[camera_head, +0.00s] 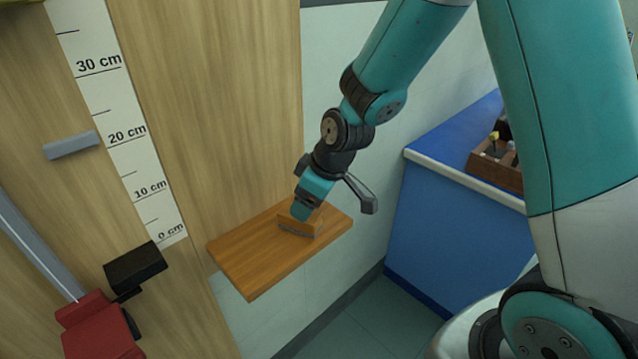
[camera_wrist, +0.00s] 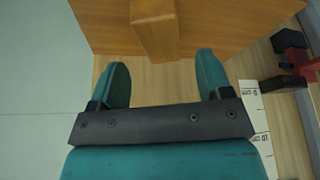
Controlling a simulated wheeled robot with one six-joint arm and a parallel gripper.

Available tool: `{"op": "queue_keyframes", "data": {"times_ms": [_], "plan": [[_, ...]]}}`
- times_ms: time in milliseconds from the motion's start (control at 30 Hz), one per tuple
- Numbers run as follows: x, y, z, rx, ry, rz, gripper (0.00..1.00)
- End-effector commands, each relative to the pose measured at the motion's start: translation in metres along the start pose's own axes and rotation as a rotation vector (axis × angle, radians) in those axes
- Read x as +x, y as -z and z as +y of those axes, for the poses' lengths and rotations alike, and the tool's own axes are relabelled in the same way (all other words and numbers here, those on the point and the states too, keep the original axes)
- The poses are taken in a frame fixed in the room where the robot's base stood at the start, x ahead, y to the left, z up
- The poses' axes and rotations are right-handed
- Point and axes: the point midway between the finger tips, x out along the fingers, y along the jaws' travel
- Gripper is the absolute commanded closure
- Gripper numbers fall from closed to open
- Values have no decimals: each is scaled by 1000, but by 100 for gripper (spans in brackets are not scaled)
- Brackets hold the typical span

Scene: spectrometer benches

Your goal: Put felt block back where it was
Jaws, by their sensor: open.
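The felt block (camera_head: 297,229) is a small wooden block with a grey layer along its underside. It sits on the orange-brown wooden shelf (camera_head: 245,267), near the shelf's right back part. My gripper (camera_head: 306,207) is right over the block in the head view and hides part of it. In the wrist view my gripper (camera_wrist: 161,60) has its two teal fingers apart, with the end of the block (camera_wrist: 155,30) showing between and just beyond the fingertips. The fingers do not appear to be pressed on it.
A wooden panel (camera_head: 215,110) with a centimetre scale (camera_head: 120,125) stands left of the shelf. A red clamp (camera_head: 98,330), a black block (camera_head: 135,266) and a grey bar (camera_head: 71,145) are on it. A blue bench (camera_head: 440,225) with a wooden tray (camera_head: 495,168) stands right.

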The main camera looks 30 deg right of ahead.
Motion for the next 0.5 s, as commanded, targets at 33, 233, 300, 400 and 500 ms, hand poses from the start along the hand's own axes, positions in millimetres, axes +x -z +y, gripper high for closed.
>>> {"op": "queue_keyframes", "data": {"times_ms": [33, 233, 300, 400, 500], "plan": [[-12, 0, 1, 0, -4, 5, 28], [-47, 0, 0, 0, -2, 3, 28], [-54, 0, 0, 1, 0, 1, 28], [-64, 0, -4, 3, 7, 1, 28], [-85, 2, -31, 21, 46, -2, 28]]}}
